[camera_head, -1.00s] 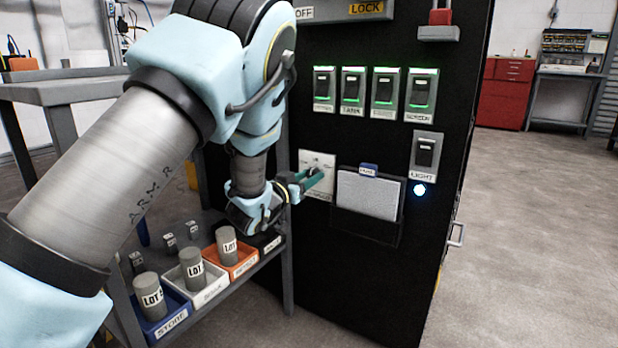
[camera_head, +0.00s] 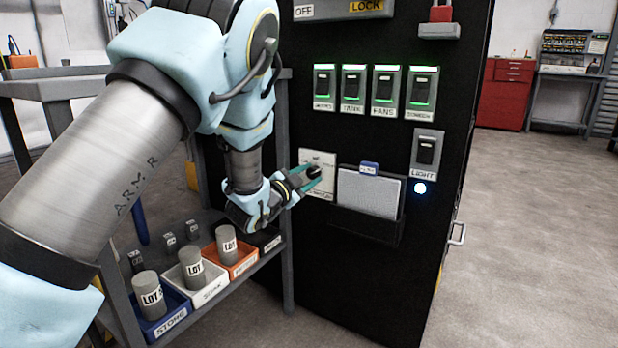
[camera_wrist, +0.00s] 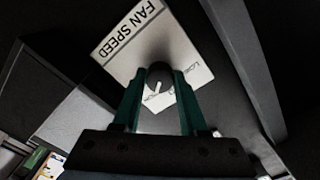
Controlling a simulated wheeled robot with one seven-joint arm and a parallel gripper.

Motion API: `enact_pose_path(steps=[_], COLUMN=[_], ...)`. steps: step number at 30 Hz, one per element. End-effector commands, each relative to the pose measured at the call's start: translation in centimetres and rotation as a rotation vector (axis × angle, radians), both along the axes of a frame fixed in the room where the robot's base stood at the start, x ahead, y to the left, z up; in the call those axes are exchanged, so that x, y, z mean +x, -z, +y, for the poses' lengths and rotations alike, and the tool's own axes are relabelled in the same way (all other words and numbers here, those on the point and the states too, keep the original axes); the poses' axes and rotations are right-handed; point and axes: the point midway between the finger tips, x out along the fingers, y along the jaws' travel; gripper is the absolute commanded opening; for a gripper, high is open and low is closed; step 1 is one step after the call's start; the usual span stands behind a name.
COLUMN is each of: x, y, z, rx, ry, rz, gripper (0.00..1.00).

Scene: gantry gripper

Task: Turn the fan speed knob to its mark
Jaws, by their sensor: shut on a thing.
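The fan speed knob (camera_wrist: 158,74) is round and dark with a white pointer line. It sits on a pale plate (camera_wrist: 112,52) lettered FAN SPEED, which appears tilted in the wrist view. My gripper (camera_wrist: 160,82) has its two green fingers on either side of the knob, shut on it. The pointer line shows between the fingers. Small lettering and dial marks on the plate lie beside the knob, partly hidden by a finger; I cannot tell whether the pointer meets its mark. In the head view my gripper (camera_head: 316,178) is at the plate (camera_head: 322,160) on the black cabinet.
A holder with grey sheets (camera_head: 368,192) is just right of the plate. Several green-lit switches (camera_head: 383,90) sit above, with a light switch (camera_head: 425,152) at right. A shelf with bins (camera_head: 210,287) and LOT cylinders stands below my arm.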

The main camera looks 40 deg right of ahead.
Motion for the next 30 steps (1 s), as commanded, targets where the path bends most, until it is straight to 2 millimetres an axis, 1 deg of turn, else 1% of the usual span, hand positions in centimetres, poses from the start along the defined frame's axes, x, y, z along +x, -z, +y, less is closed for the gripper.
enact_pose_path(steps=[9,22,23,30], x=[-0.07,-0.07,-0.07,-0.03], y=[0.02,0.03,0.03,0.03], z=[0.00,0.00,0.00,0.00], rx=[0.021,0.024,0.024,0.023], ry=[0.001,0.001,0.001,0.001], rz=[-0.078,-0.087,-0.086,-0.086], gripper=[0.00,0.00,0.45,0.72])
